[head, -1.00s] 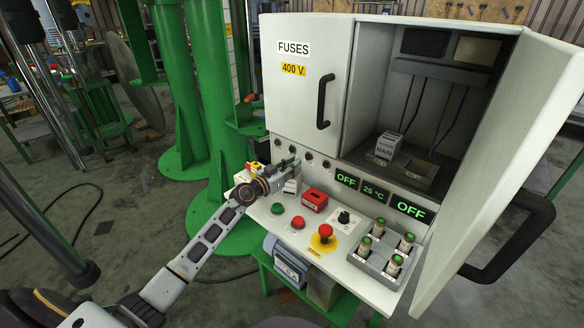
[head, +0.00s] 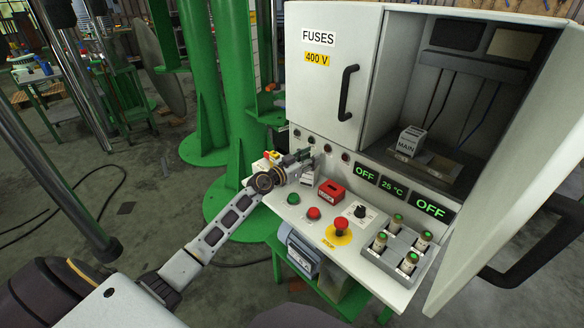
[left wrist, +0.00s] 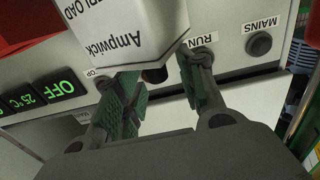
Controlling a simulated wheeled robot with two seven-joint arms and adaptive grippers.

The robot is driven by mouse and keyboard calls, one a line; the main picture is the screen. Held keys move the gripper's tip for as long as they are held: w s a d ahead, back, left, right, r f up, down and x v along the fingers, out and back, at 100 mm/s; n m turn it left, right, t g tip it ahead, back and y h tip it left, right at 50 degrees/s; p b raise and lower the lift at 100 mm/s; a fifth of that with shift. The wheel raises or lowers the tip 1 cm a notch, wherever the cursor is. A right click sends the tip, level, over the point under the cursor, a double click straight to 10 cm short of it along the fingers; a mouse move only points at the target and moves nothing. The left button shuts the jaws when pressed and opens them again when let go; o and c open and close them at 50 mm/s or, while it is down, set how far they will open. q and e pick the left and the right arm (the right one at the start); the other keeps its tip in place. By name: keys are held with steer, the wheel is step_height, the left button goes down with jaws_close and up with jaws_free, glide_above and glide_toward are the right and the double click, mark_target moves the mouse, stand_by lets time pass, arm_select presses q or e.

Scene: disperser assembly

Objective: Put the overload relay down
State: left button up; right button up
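The overload relay (head: 308,178) is a small pale box on the console's sloped front shelf, left of the red block. In the left wrist view the relay (left wrist: 125,35) fills the top, with its "Ampwick" label upside down. My left gripper (head: 294,163) is just above and beside the relay in the head view. In the left wrist view its two green-padded fingers (left wrist: 162,92) are apart, with console showing between them. The relay lies at the fingertips, not between the pads; contact is hard to tell. My right gripper is not in view.
The red block (head: 331,191) is close to the relay. Push buttons, a red emergency stop (head: 341,226) and a tray (head: 384,257) with several green-topped cylinders occupy the shelf. The open cabinet holds a "MAIN" block (head: 409,140). A green column (head: 240,110) stands behind my left arm.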

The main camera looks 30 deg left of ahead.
arm_select(q)
steer(key=shift+p+v, duration=0.3)
steer(key=shift+v, duration=0.6)
steer(key=shift+s+a, duration=0.25)
steer(key=shift+s, duration=0.3)
steer(key=p+v, duration=0.1)
steer(key=v, duration=0.7)
steer(key=shift+s+p, duration=0.35)
steer(key=shift+s, duration=0.05)
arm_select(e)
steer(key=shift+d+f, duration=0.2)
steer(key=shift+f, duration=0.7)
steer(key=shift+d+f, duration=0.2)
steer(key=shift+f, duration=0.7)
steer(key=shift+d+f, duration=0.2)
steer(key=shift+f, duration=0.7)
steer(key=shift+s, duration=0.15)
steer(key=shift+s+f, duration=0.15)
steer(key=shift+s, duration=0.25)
arm_select(q)
steer(key=shift+r, duration=0.1)
